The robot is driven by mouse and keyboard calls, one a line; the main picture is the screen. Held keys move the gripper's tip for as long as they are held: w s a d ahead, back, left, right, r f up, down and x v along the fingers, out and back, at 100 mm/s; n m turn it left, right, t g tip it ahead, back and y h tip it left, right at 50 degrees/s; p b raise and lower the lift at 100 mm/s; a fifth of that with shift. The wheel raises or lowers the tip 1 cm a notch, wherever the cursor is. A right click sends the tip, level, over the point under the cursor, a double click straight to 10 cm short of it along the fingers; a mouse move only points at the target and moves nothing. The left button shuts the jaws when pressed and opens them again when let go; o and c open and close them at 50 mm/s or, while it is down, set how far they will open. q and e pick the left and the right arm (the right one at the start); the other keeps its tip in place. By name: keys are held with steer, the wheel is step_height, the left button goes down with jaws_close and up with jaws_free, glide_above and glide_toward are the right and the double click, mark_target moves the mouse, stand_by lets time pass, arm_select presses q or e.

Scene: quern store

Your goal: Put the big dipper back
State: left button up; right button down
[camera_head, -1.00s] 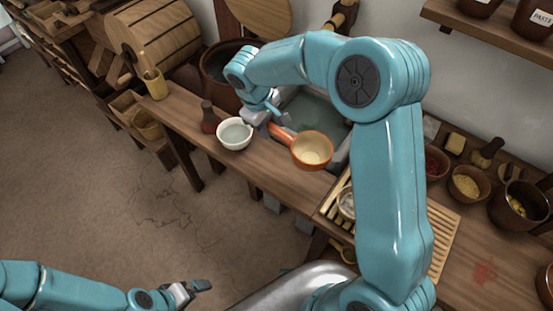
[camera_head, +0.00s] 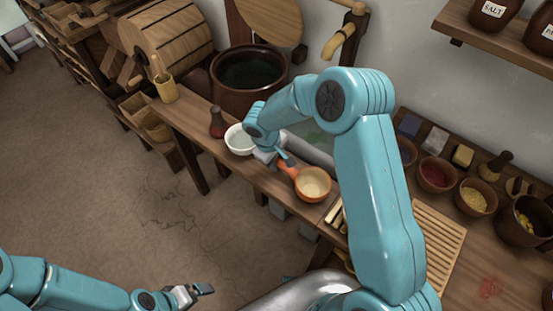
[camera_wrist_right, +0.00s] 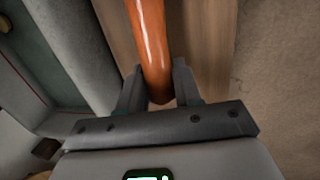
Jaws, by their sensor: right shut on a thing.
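The big dipper is an orange pan-shaped ladle (camera_head: 313,184) with a pale inside, in the head view at the front of the sink. My right gripper (camera_head: 285,162) is shut on the end of its orange handle, which also shows between the fingers in the right wrist view (camera_wrist_right: 152,45). The dipper's bowl opens upward; I cannot tell whether it touches the bench edge below. My left gripper (camera_head: 200,291) is low at the left, away from the bench; whether its fingers are open is unclear.
A white bowl (camera_head: 239,140) of liquid stands beside my right gripper, with a dark red bottle (camera_head: 217,122) to its left. A large brown pot (camera_head: 246,80) stands behind. Several spice bowls (camera_head: 436,173) and a slatted rack (camera_head: 437,238) are at the right. The floor is clear.

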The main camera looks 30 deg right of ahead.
steer(key=shift+f, duration=0.2)
steer(key=c, duration=0.8)
jaws_free()
steer(key=shift+r, duration=0.1)
steer(key=v, duration=1.2)
steer(key=s+a+f+m+y, duration=0.1)
steer(key=s+a+f+y, duration=0.1)
steer(key=s+a+f, duration=0.4)
steer(key=s+a+f+y, duration=0.2)
steer(key=s+f+y, duration=0.15)
steer(key=f, duration=0.55)
steer(key=s+a+f+m, duration=0.1)
steer(key=s+f, duration=0.1)
steer(key=s, duration=0.2)
steer(key=s+a+f+m, duration=0.1)
steer(key=s+f+m, duration=0.1)
steer(key=s, duration=0.2)
steer(key=s+a+f+m+y, duration=0.1)
steer(key=s+f+m, duration=0.1)
steer(key=s, duration=0.3)
steer(key=shift+f, duration=0.1)
